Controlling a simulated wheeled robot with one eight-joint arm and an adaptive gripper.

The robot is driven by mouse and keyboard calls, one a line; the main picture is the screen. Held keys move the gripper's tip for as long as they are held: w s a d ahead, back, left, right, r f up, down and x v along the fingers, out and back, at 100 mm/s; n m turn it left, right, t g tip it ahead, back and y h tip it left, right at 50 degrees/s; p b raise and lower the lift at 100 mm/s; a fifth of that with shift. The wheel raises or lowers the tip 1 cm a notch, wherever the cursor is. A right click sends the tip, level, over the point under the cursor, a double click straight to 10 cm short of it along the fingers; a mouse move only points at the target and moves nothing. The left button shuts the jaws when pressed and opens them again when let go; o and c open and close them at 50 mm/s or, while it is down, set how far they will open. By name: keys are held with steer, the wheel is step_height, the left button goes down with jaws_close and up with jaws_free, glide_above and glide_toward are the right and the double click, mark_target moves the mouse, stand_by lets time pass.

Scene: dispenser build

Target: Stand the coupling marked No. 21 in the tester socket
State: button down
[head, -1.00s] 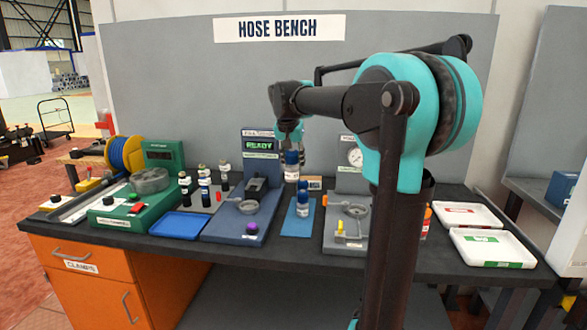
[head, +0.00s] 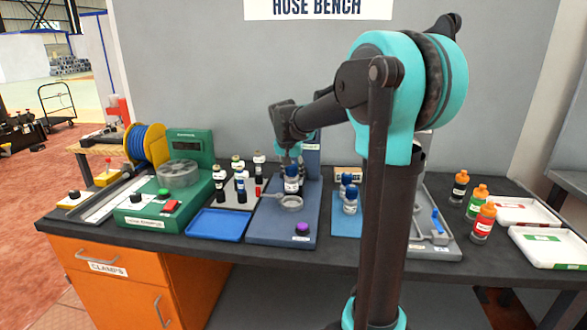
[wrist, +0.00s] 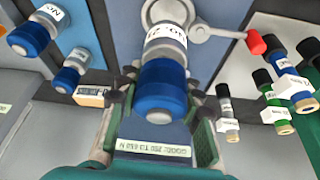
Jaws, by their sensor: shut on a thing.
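My gripper (head: 291,168) is shut on a blue-capped coupling (head: 292,184) with a white label band. In the wrist view the coupling (wrist: 162,92) sits between both fingers, its label partly turned away and hard to read in full. The tester is a blue-grey board (head: 268,222) with a grey ring socket (head: 289,203). The coupling is upright, above or just at the back of the ring; I cannot tell whether it touches. In the wrist view the socket (wrist: 168,11) shows beyond the coupling's far end.
Similar blue couplings (head: 350,205) stand on a blue mat (head: 343,229) to the right. A purple button (head: 302,227) is at the board's front. Orange-capped bottles (head: 482,222) and white trays (head: 550,246) are right.

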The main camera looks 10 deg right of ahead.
mark_target(290, 171)
steer(key=shift+f, duration=2.4)
steer(key=shift+f, duration=0.55)
steer(key=c, duration=1.3)
jaws_free()
steer(key=shift+v, duration=5.45)
